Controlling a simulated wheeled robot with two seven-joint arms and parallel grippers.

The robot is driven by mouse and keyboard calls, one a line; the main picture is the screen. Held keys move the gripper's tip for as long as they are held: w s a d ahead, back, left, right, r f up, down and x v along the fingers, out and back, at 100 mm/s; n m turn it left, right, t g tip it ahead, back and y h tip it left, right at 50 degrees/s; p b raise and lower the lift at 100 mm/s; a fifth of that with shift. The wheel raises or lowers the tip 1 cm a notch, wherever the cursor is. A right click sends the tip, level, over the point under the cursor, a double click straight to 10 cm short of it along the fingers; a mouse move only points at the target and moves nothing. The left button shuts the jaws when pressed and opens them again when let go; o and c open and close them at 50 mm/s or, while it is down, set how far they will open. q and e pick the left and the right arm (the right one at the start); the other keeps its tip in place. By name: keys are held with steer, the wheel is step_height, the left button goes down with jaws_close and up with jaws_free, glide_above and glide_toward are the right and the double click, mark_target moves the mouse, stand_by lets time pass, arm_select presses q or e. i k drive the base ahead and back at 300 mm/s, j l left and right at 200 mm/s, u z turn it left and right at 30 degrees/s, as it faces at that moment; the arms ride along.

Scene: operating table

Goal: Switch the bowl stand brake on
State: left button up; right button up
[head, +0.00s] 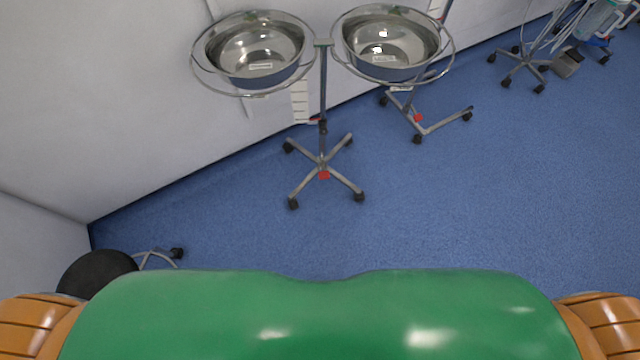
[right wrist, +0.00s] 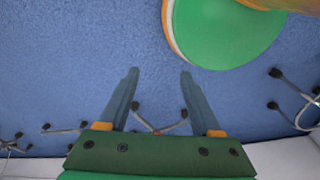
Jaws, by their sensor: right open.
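The bowl stand (head: 323,95) stands on the blue floor near the wall in the head view. It carries two steel bowls, the left bowl (head: 255,55) and the right bowl (head: 388,48), in ring holders. Its base has several legs with black castors, and a red pedal (head: 324,175) sits low at the front of the base. My right gripper (right wrist: 160,73) is open and empty in the right wrist view. Behind and between its fingers, legs and a small red part (right wrist: 157,132) show, partly hidden by the gripper body. My left gripper is not in view.
Another wheeled stand with a red pedal (head: 417,117) is behind to the right. A further wheeled base (head: 522,66) is at the upper right. A black round stool seat (head: 97,272) is at the lower left. Open blue floor (head: 450,210) lies in front of the bowl stand.

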mark_target(323, 175)
steer(key=i+j+z, duration=0.25)
steer(key=i+j, duration=0.55)
steer(key=j, duration=0.15)
